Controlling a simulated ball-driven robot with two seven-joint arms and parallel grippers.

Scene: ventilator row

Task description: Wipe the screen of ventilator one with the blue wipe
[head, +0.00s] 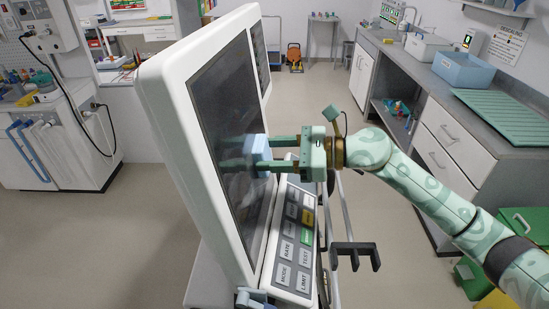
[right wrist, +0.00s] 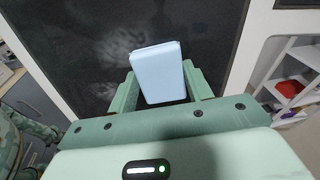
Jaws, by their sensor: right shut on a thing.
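The ventilator's dark screen (head: 228,100) stands upright in a white frame in the middle of the head view. A keypad with grey, yellow and green keys (head: 297,240) is below it. My right gripper (head: 262,155) is shut on the light blue wipe (head: 258,146) and holds it at the screen's surface. In the right wrist view the wipe (right wrist: 158,72) sits between the fingers in front of the dark screen (right wrist: 90,50), which carries pale smudges. Whether the wipe touches the glass I cannot tell. My left gripper is not in view.
A grey counter (head: 425,80) with a blue bin (head: 461,72) and a green ribbed mat (head: 508,113) runs along the right. A dark bracket (head: 355,252) projects beside the keypad. Open floor (head: 330,110) lies behind the ventilator.

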